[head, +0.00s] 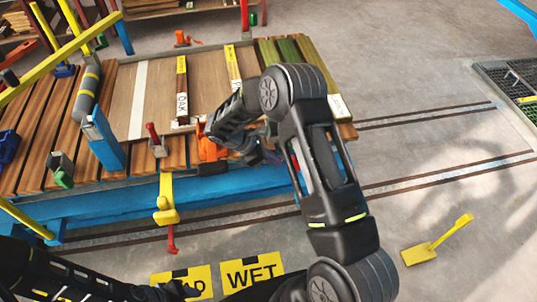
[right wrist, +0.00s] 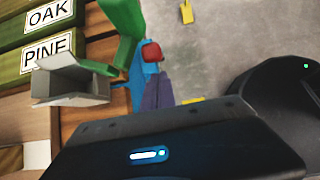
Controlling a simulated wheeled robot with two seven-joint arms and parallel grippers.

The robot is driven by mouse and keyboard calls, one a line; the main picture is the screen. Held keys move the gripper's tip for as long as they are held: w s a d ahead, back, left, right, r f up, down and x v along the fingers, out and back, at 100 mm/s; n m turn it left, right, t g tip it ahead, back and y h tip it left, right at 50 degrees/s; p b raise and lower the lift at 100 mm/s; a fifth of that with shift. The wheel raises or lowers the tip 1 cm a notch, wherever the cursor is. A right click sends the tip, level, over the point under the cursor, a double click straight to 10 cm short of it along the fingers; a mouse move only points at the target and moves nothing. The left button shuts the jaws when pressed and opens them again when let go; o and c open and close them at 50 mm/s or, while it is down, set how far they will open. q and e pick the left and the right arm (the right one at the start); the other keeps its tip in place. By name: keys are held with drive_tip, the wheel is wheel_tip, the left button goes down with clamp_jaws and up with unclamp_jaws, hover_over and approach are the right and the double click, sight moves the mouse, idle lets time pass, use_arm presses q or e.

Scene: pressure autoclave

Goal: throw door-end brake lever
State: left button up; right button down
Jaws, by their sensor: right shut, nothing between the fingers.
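A red-tipped part (right wrist: 151,52), possibly the brake lever, stands at the cart's blue edge in the right wrist view, next to a green bracket (right wrist: 122,35). In the head view a thin red piece (head: 293,162) shows behind my right arm, mostly hidden. My right gripper (head: 268,152) is at the cart's near side edge, shut and empty, beside an orange part (head: 209,150). In the wrist view a dark purple-grey shape near the red tip may be a fingertip; contact cannot be told. My left arm is low at the left; its gripper (head: 180,291) is dark and unclear.
The timber-loaded cart (head: 190,204) has a blue frame. A yellow lever with a red end (head: 167,205) hangs from its near side. Floor rails and a grate (head: 512,85) are at right.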

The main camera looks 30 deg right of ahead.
drive_tip(key=shift+p+x, duration=0.3)
drive_tip(key=shift+x, duration=2.05)
drive_tip(key=shift+s+d+r, duration=0.3)
drive_tip(key=shift+d+r, duration=0.15)
drive_tip(key=shift+d, duration=0.35)
drive_tip(key=shift+s+d+r, duration=0.25)
drive_tip(key=shift+d+r, duration=0.2)
drive_tip(key=shift+d, duration=0.4)
drive_tip(key=shift+a, duration=0.1)
drive_tip(key=v, duration=0.8)
drive_tip(key=shift+b, duration=0.45)
drive_tip(key=shift+f, duration=0.2)
